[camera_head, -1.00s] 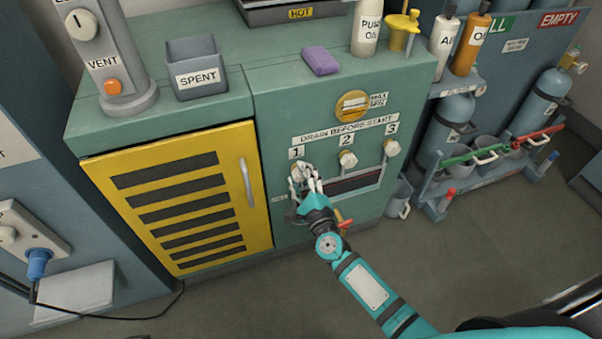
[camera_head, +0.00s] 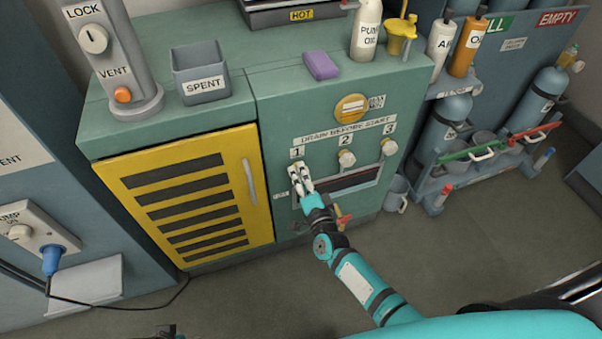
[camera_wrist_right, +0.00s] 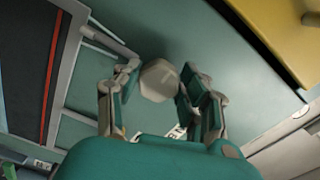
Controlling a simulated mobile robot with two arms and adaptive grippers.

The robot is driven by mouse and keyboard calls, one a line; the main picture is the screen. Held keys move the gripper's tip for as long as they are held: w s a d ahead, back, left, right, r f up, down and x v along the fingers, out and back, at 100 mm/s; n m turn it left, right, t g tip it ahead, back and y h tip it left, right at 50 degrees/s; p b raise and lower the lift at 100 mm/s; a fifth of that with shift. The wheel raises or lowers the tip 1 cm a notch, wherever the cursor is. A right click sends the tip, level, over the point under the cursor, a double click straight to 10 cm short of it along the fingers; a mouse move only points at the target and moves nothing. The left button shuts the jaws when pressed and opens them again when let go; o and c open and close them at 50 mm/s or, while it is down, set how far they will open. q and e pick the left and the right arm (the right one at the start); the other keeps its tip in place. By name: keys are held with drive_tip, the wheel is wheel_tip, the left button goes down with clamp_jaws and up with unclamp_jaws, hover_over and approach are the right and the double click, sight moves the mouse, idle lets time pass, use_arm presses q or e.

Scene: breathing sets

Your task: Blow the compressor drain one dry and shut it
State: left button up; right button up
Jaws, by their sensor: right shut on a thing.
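The drain panel (camera_head: 330,124) on the green compressor cabinet carries three pale knobs labelled 1, 2 and 3. My right gripper (camera_head: 301,178) is at drain one, under the label 1, and its fingers mostly cover that knob in the head view. In the right wrist view, the pale faceted drain one knob (camera_wrist_right: 158,80) sits between the two fingers, which are shut on it. Drain two's knob (camera_head: 346,158) and drain three's knob (camera_head: 389,147) are free to the right. The drain outlet and any water are not clearly visible.
A dark slotted window (camera_head: 350,183) lies below the knobs, with a red handle (camera_head: 343,220) beneath. A yellow louvred door (camera_head: 190,198) is at left. A grey SPENT bin (camera_head: 203,72) and purple block (camera_head: 321,66) stand on top. A grey bucket (camera_head: 396,193) stands right.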

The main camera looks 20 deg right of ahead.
drive_tip(key=n+p, duration=0.2)
drive_tip(key=n, duration=0.6)
drive_tip(key=shift+f+p, duration=0.15)
drive_tip(key=shift+p, duration=0.2)
use_arm(q)
drive_tip(key=s+f, duration=0.3)
drive_tip(key=f, duration=0.9)
drive_tip(key=shift+s+a+f+g+p, duration=0.15)
drive_tip(key=shift+f+g+p, duration=0.05)
drive_tip(key=shift+g+p, duration=0.2)
use_arm(e)
drive_tip(key=shift+d+f+n, duration=0.1)
drive_tip(key=shift+n, duration=1.7)
drive_tip(key=o, duration=1.2)
drive_tip(key=shift+s, duration=0.15)
drive_tip(key=s, duration=1.1)
drive_tip(key=shift+s+d, duration=0.25)
drive_tip(key=shift+s, duration=0.15)
